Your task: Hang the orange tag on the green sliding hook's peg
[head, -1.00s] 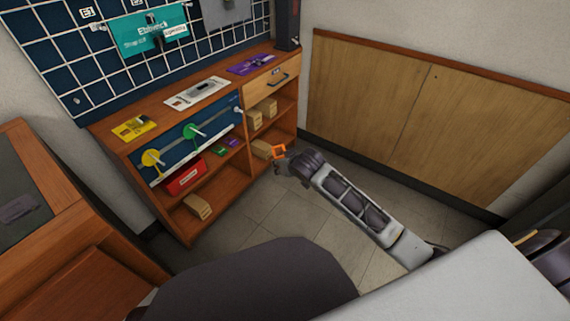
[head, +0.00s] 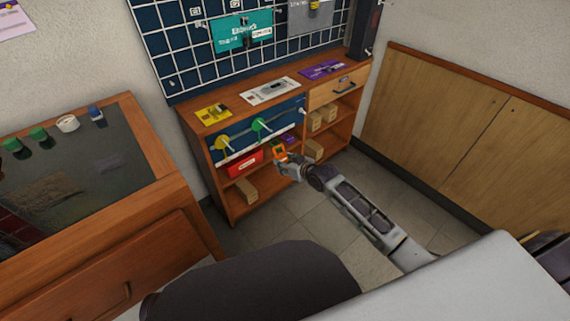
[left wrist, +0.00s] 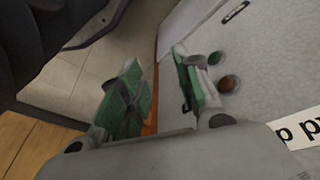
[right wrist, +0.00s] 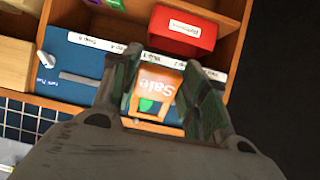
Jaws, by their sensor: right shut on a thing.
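The green sliding hook (head: 259,124) is a green disc with a pale peg, on the blue rail panel (head: 290,117) at the shelf unit's front. My right gripper (head: 283,158) is shut on the orange tag (head: 279,152). In the head view the tag shows just below and right of the green hook, apart from its peg in the picture. In the right wrist view the tag (right wrist: 166,80) lies between the fingertips (right wrist: 163,85), with a green patch in its lower part. Whether the tag touches the panel cannot be told. My left gripper (left wrist: 160,90) is open and empty.
A yellow hook (head: 222,142) sits left of the green one. A wooden workbench (head: 150,150) stands at the left. Floor (head: 300,215) is clear in front of the shelves.

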